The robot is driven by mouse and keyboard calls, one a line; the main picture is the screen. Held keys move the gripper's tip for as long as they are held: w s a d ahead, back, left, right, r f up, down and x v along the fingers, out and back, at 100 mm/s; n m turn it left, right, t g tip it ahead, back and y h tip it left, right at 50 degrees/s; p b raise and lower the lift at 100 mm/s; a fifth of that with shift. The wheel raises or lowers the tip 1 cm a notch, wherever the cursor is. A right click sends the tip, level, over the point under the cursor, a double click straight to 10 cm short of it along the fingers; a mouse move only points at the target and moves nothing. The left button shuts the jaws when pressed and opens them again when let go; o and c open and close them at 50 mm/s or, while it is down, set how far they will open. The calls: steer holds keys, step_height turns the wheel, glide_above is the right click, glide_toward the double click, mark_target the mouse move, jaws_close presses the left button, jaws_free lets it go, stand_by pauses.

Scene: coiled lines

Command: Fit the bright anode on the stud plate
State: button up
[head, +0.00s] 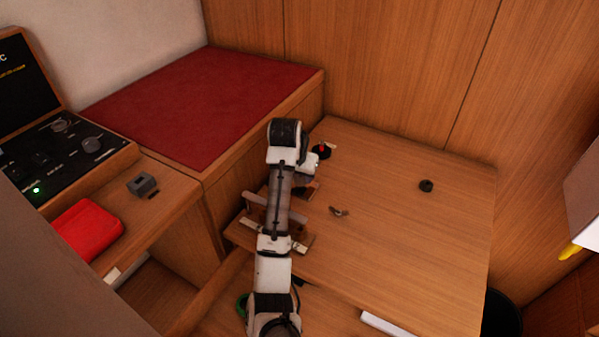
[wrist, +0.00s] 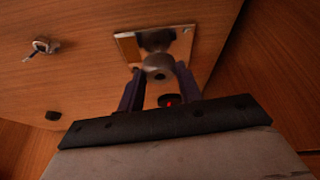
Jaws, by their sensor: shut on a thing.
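My gripper (wrist: 158,76) is shut on a rounded grey metal piece, which I take for the bright anode (wrist: 156,62). A pale, shiny rectangular plate, which looks like the stud plate (wrist: 126,43), lies on the table just beyond the fingertips in the wrist view. The anode overlaps the plate in that view and covers its middle, with a dark patch beside it. I cannot tell whether they touch. No stud shows clearly. In the head view my arm hides the anode and the fingers.
A black round thing with a red top (head: 322,150), a small metal piece (head: 338,211) and a dark ring (head: 426,185) stand apart on the wooden table (head: 400,240). A red tray (head: 88,229) and a grey block (head: 142,184) are at left. The table's right side is mostly clear.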

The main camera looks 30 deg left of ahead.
steer(key=shift+f, duration=1)
steer(key=o, duration=1.1)
steer(key=shift+r, duration=0.1)
step_height(320, 180, up, 6)
steer(key=p, duration=0.6)
steer(key=shift+s+r, duration=0.15)
steer(key=shift+r, duration=0.2)
steer(key=p+v, duration=0.6)
steer(key=v, duration=0.7)
steer(key=shift+p, duration=0.3)
